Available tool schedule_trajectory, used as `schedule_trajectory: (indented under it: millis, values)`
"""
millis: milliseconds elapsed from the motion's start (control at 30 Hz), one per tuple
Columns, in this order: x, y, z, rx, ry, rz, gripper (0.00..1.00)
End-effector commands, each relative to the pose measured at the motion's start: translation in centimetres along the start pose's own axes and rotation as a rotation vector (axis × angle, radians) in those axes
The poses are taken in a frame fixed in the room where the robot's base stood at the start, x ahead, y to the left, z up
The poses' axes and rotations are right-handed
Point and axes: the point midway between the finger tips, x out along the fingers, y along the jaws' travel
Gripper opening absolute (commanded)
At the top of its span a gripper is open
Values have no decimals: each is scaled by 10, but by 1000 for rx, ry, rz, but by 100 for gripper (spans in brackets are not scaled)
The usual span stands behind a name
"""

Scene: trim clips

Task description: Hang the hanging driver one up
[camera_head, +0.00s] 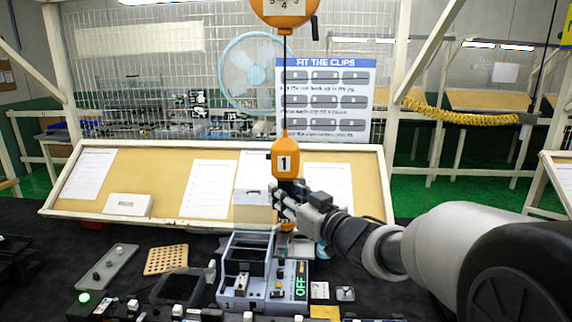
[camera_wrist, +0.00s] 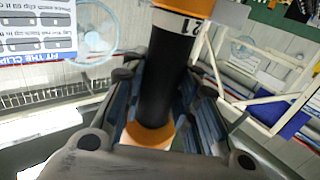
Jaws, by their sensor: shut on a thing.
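Hanging driver one (camera_wrist: 165,75) has a black grip, an orange band at its near end and a white number label with orange at its far end. In the wrist view it lies between the fingers of my gripper, which is shut around the black grip. In the head view my gripper (camera_head: 284,197) holds it upright, just below an orange block marked 1 (camera_head: 285,162). That block hangs on a cable from an orange balancer (camera_head: 285,10). The driver's lower orange end (camera_head: 286,222) shows under the fingers. Whether driver and block are joined is hidden.
A grey-blue fixture (camera_head: 248,270) with an OFF display stands below on the dark bench. A tilted board with papers (camera_head: 110,175) stands behind, before a wire mesh with a FIT THE CLIPS sign (camera_head: 325,98). A perforated tan block (camera_head: 166,260) lies left of the fixture.

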Motion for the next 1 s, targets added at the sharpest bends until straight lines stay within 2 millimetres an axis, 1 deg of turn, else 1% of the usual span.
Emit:
schedule_trajectory:
  millis: [33,100,300,900,933,1000]
  values:
    - [-2,4,-1,3,-2,3,0]
    - [-1,2,-9,1,0,1,0]
    - [-1,2,-19,0,1,1,0]
    - [-1,2,-20,0,1,1,0]
    - [-1,2,-20,0,1,1,29]
    - [-1,2,-20,0,0,1,33]
